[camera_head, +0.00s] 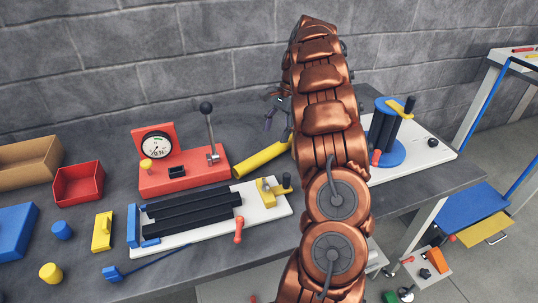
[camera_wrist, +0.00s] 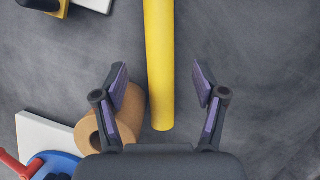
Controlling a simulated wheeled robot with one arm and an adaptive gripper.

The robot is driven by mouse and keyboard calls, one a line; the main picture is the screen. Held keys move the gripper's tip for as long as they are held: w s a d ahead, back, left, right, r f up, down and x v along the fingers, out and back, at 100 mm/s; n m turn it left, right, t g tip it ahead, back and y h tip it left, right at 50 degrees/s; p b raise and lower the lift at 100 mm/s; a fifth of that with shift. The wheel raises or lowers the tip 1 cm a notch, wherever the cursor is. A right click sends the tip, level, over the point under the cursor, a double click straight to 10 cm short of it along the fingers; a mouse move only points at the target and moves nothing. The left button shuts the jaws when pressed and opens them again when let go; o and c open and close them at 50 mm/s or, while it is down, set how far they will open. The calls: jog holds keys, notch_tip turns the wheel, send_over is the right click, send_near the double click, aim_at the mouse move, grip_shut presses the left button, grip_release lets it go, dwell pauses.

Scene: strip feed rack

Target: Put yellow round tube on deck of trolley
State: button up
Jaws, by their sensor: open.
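The yellow round tube (camera_head: 262,158) lies on the dark bench, behind the white strip rack and right of the red gauge box; my arm hides its right end in the head view. In the wrist view the tube (camera_wrist: 160,55) runs from the top edge to a free end near the middle. My gripper (camera_wrist: 160,85) is open and empty, with its fingers on either side of the tube in the picture. The gap in height cannot be told. In the head view my gripper (camera_head: 279,122) shows partly behind my arm. A blue deck (camera_head: 470,212), apparently the trolley's, is low at the right.
A brown cardboard roll (camera_wrist: 90,135) lies close by the tube's end, partly behind the left finger. The red gauge box (camera_head: 185,172) has an upright lever. A white plate (camera_head: 415,158) carries a blue reel stand (camera_head: 391,152). Small parts lie on the bench's left.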

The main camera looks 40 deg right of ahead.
aim_at(271, 148)
jog(key=shift+x, duration=3.6)
grip_shut()
